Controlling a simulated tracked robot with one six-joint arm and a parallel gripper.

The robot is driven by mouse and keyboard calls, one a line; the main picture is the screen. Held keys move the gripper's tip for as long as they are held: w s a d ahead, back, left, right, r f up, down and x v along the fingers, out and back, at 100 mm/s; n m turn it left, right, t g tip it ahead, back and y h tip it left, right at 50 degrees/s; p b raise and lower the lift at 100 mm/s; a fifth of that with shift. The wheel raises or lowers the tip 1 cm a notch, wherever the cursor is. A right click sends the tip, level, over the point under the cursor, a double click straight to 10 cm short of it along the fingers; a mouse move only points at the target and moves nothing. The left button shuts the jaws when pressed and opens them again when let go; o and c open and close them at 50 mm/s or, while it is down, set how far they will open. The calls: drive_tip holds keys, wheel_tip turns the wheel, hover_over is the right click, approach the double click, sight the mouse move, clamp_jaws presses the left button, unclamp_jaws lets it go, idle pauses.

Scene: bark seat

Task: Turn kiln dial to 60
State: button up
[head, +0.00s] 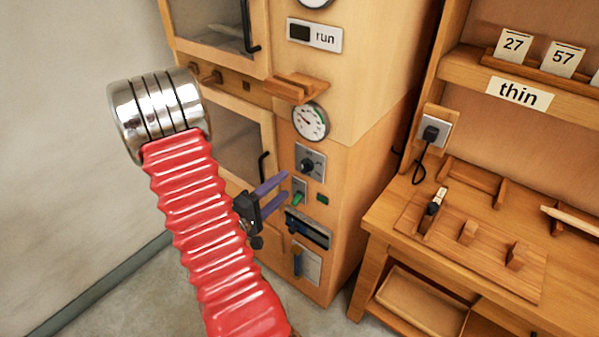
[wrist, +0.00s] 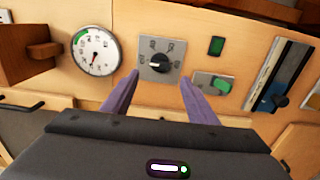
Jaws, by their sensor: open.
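The kiln dial is a dark round knob (head: 308,164) on a square grey plate on the wooden kiln front. In the wrist view the knob (wrist: 160,62) sits at the upper middle, with marks around it too small to read and its pointer direction unclear. My gripper (head: 287,186) has two purple fingers, spread apart and empty. In the head view it is just left of and below the dial plate. In the wrist view the fingertips (wrist: 159,78) lie either side of the knob's lower part, seemingly short of it; contact cannot be told.
A round gauge (head: 310,121) is above the dial, near a wooden bracket (head: 296,88). A workbench (head: 470,245) stands at right.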

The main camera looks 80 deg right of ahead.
sight(302, 169)
drive_tip(key=shift+x, duration=4.7)
